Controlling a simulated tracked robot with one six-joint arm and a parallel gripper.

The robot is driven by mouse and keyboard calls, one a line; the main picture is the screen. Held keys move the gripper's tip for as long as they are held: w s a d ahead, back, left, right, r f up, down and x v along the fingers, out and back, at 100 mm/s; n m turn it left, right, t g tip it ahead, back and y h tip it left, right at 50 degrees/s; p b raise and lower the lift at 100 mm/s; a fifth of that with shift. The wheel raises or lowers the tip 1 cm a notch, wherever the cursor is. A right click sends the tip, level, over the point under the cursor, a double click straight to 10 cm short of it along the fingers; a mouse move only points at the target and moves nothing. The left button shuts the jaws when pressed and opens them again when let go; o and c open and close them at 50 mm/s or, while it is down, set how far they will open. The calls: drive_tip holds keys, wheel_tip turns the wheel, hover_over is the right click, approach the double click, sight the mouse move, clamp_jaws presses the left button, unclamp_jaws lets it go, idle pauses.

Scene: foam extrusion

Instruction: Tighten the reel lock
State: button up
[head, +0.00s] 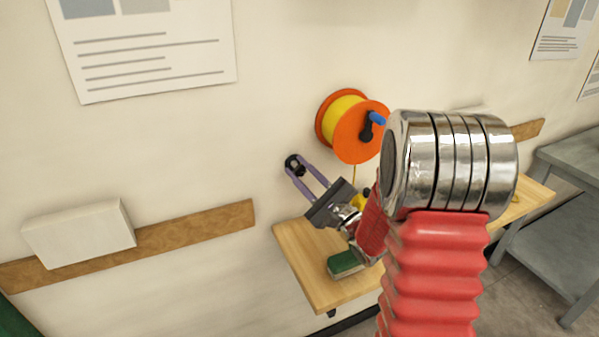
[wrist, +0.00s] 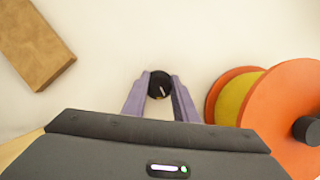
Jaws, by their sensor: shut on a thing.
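The reel lock looks to be the round black knob (wrist: 160,84) with a pale pointer line, on the wall left of the reel; it also shows in the head view (head: 294,163). My gripper (wrist: 159,88) has its two purple fingers shut on the knob, one on each side; in the head view my gripper (head: 295,168) reaches up and left to it. The orange reel (head: 361,130) with yellow filament (head: 341,109) hangs on the wall to the right. It has a black crank with a blue handle (head: 377,118).
A wooden shelf (head: 310,262) below my gripper holds a green and white block (head: 345,264). A wooden rail (head: 195,230) with a white box (head: 80,233) is on the wall at left. A grey table (head: 570,215) stands at right.

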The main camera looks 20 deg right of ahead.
drive_tip(key=shift+f+m, duration=0.3)
drive_tip(key=shift+m, duration=0.2)
drive_tip(key=o, duration=0.7)
drive_tip(key=shift+c, duration=0.2)
drive_tip(key=o, duration=0.4)
drive_tip(key=shift+r, duration=0.15)
drive_tip(key=v, duration=1.3)
drive_tip(key=shift+s+f, duration=0.3)
drive_tip(key=shift+s, duration=0.05)
drive_tip(key=shift+a, duration=0.1)
